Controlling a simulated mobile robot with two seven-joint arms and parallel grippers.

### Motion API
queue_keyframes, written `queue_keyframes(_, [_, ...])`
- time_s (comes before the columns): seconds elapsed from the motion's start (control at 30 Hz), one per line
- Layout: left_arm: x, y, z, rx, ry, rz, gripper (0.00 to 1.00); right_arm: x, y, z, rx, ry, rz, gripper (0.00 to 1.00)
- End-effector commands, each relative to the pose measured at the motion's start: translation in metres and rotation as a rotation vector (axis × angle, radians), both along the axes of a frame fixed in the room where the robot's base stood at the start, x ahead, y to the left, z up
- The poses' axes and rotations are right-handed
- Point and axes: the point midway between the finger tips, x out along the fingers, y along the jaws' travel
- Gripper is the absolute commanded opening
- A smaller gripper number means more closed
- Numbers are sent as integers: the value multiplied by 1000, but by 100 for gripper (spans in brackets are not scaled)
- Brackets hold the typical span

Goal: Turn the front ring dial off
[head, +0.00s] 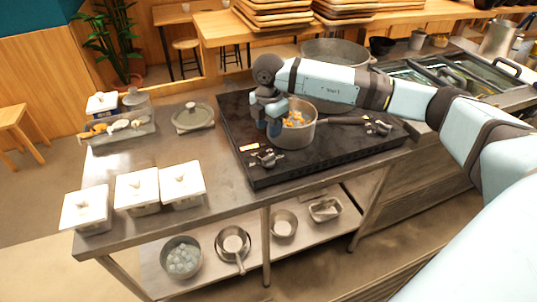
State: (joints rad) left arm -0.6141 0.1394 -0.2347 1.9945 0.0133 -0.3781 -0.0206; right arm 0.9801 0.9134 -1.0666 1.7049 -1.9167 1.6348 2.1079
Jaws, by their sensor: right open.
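The black cooktop (335,155) has a dial (267,157) on its left part, beside a small lit label. A second dial (378,127) is at its right end; I cannot tell which one belongs to the front ring. A saucepan (297,135) with orange food stands near the middle, its dark handle pointing right. My right gripper (273,127) is open and points down at the saucepan's left side, above and behind the left dial. It looks empty, and whether it touches the pan is unclear. My left gripper is out of view.
A large pot (335,52) stands behind my right arm. A lidded grey pot (193,118) sits left of the cooktop. White lidded containers (137,188) line the counter's front left, and a tray of toppings (118,127) is behind them. The counter near the cooktop's left edge is clear.

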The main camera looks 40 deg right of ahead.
Motion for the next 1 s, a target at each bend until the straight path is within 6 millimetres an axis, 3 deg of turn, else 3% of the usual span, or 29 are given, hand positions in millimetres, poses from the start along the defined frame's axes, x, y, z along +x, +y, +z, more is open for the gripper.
queue_keyframes(0.3, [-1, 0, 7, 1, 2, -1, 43, 0, 1, -68, 4, 3, 1, 43])
queue_keyframes(0.5, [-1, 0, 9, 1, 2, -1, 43, 0, 1, -97, 5, 2, 2, 43])
queue_keyframes(0.93, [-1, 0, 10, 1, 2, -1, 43, 0, 1, -109, 4, 0, 3, 43])
queue_keyframes(0.97, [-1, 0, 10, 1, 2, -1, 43, 0, 1, -109, 4, 0, 3, 40])
queue_keyframes(1.0, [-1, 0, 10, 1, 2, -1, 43, 0, 1, -109, 4, 0, 3, 31])
